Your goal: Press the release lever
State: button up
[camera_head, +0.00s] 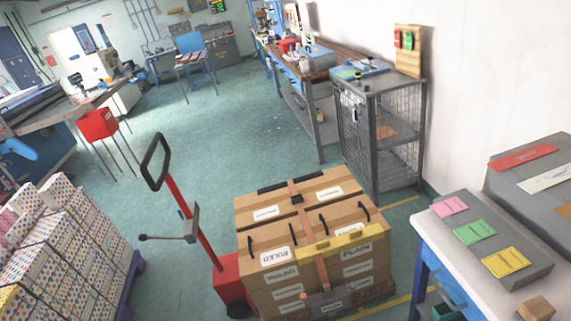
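A red pallet jack stands left of the box stack, its red base (229,281) on the floor and its tilted red shaft (192,220) topped by a black loop handle (156,162). A grey box-like part (191,223) sits on the shaft. A thin lever (165,237) with a dark knob sticks out to its left. Which part the task calls the release lever is not labelled. A grey buckle-like part (325,300) is on the orange strap at the front of the boxes. My gripper is not in view.
Strapped brown boxes (262,238), labelled RULED and PLAIN, stand beside the jack with a yellow bar (345,241) across them. Dotted packages (62,235) are stacked at left. A white table (450,235) and wire cage (381,135) stand at right. Green floor is clear behind the jack.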

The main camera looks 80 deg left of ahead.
aim_at(352, 287)
jog(key=u, duration=1.6)
jog(key=k, duration=1.3)
jog(key=z, duration=0.7)
jog(key=i, duration=2.25)
jog(key=u, duration=0.6)
